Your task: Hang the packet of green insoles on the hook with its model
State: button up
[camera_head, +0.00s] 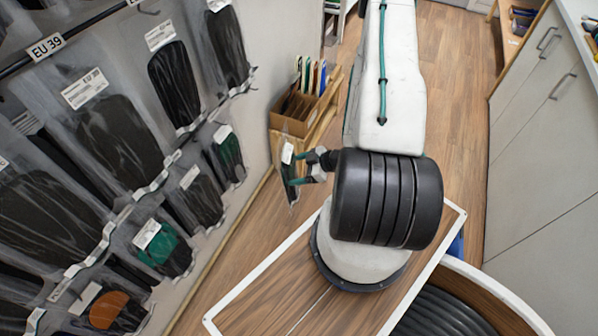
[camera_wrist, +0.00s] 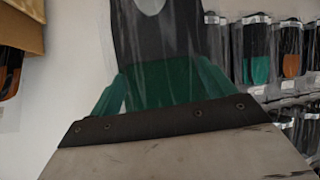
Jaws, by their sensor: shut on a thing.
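My gripper (camera_head: 303,167) is shut on a clear packet (camera_head: 289,172) with a dark insole and a white label, held upright off the floor, to the right of the wall display. In the wrist view my gripper (camera_wrist: 160,88) has its green fingers on either side of the packet (camera_wrist: 155,35), which shows a black insole with a green part. The hanging green insole packets show on the wall in the head view (camera_head: 165,248) and in the wrist view (camera_wrist: 260,68). The target hook cannot be told apart.
A wooden rack (camera_head: 296,112) stands behind the gripper. Grey cabinets (camera_head: 545,130) line the right side.

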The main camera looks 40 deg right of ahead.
jog(key=w+a, duration=0.2)
jog(key=w, duration=0.4)
jog(key=shift+a, duration=0.15)
dwell(0.7)
